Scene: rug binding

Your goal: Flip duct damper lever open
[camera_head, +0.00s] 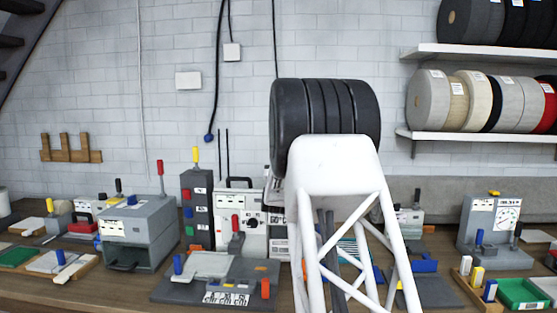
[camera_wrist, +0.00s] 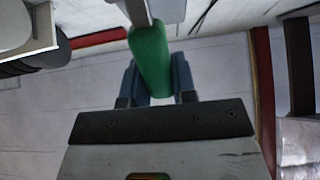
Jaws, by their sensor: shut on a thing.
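In the wrist view, a green handle (camera_wrist: 149,45) sits on the end of a pale metal bar (camera_wrist: 138,12). My gripper (camera_wrist: 155,66) has its two blue-grey fingers on either side of this handle and is shut on it. The handle is tilted slightly in the picture, its lower end between the fingers. In the head view the gripper and the green handle are hidden behind my white and black arm. No lever there can be picked out by a label as the duct damper's.
The wooden bench (camera_head: 130,290) is crowded. A grey box (camera_head: 140,225) with a red-tipped lever, a dark column (camera_head: 197,205) with coloured blocks, and a white panel unit (camera_head: 238,205) stand left of my arm. A grey gauge unit (camera_head: 490,222) and green tray (camera_head: 522,293) stand right.

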